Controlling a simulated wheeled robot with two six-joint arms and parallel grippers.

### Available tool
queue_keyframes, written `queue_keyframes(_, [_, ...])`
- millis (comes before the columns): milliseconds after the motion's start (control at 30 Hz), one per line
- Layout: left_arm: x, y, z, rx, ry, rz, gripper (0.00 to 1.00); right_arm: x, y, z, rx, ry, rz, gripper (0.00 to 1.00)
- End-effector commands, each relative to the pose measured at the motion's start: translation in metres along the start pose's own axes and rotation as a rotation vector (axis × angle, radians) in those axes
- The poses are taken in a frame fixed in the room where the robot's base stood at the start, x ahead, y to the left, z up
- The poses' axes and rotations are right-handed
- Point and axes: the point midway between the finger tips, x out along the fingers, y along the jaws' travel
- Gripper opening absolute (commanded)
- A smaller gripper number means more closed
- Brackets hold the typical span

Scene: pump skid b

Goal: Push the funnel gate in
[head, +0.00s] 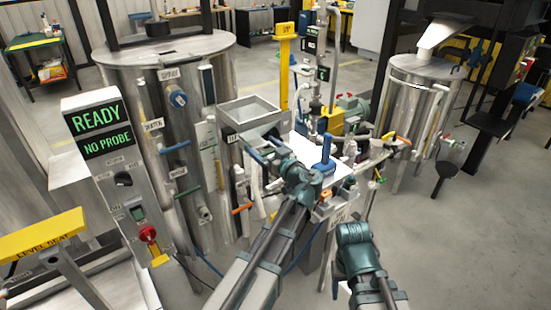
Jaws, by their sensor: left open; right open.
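The funnel (248,109) is a square grey metal hopper in front of the large steel tank. A small label sits at its lower left. I cannot clearly make out its gate; my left gripper and arm cover part of the area below the funnel. My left gripper (257,149) is open just below the funnel's front right, with its fingers pointing left. I cannot tell whether it touches anything. My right gripper (352,236) is low on the right, away from the funnel; its housing shows and its fingers are hidden.
A panel (101,140) reading READY and NO PROBE stands at left, above a yellow level seat bar (42,234). A yellow post (285,68) rises behind the funnel. A blue-handled part (325,153) stands right of my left wrist.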

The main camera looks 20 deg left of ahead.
Motion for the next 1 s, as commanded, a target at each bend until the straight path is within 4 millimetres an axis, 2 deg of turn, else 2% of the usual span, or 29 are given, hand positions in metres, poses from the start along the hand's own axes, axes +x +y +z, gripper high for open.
queue_keyframes(167, [-0.002,0.0,0.0,0.0,0.0,0.001,1.0,0.0,0.0,0.0,0.0,0.0,0.0,0.62])
queue_keyframes(1000, [-0.066,0.0,0.0,0.0,0.0,0.001,1.0,0.0,0.0,0.0,0.0,0.0,0.0,0.62])
